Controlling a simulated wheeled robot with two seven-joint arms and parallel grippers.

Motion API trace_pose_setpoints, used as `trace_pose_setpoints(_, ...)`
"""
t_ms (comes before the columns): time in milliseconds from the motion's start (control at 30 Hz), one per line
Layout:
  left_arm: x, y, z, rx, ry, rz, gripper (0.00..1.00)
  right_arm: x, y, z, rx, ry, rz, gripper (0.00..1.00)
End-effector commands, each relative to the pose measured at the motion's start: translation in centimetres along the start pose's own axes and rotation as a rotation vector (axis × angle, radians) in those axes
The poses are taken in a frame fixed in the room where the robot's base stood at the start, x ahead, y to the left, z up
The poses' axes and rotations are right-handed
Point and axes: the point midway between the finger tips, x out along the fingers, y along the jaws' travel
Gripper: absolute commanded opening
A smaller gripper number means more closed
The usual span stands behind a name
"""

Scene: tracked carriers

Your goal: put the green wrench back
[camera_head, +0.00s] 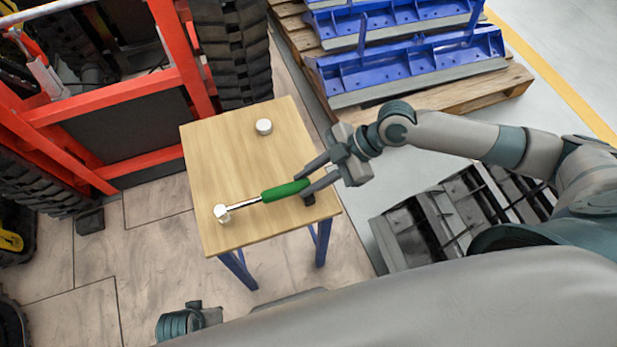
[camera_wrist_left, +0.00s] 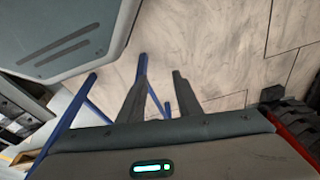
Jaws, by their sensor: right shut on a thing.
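The green wrench has a green handle (camera_head: 285,190) and a shiny metal shaft ending in a pale head over the front left of the small wooden table (camera_head: 220,160). My right gripper (camera_head: 303,188) is shut on the handle's right end at the table's right edge. I cannot tell whether the wrench touches the tabletop. My left gripper (camera_wrist_left: 160,90) is open and empty, its two fingers apart above the floor in the left wrist view.
A white round piece (camera_head: 264,127) stands toward the back of the table. A red frame (camera_head: 110,95) with dark tracks is at left. Blue metal parts (camera_head: 410,65) lie on a wooden pallet (camera_head: 440,100) behind. Dark metal parts (camera_head: 430,215) are on the floor at right.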

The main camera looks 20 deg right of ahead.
Motion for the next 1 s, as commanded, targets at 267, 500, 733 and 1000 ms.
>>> trace_pose_setpoints(267,0.1,0.0,0.3,-0.001,-0.004,0.000,0.31,0.0,0.0,0.0,0.000,0.000,0.000,0.41)
trace_pose_setpoints(500,0.1,0.0,0.4,-0.001,-0.004,0.000,0.31,-0.1,0.1,-0.1,0.000,0.000,0.000,0.41)
trace_pose_setpoints(733,1.4,-0.1,0.9,-0.002,-0.008,0.001,0.31,-1.0,0.3,-0.9,0.000,0.000,0.001,0.41)
trace_pose_setpoints(1000,1.1,0.0,0.7,-0.001,-0.006,0.001,0.31,-5.6,0.2,-0.7,0.000,-0.004,0.002,0.41)
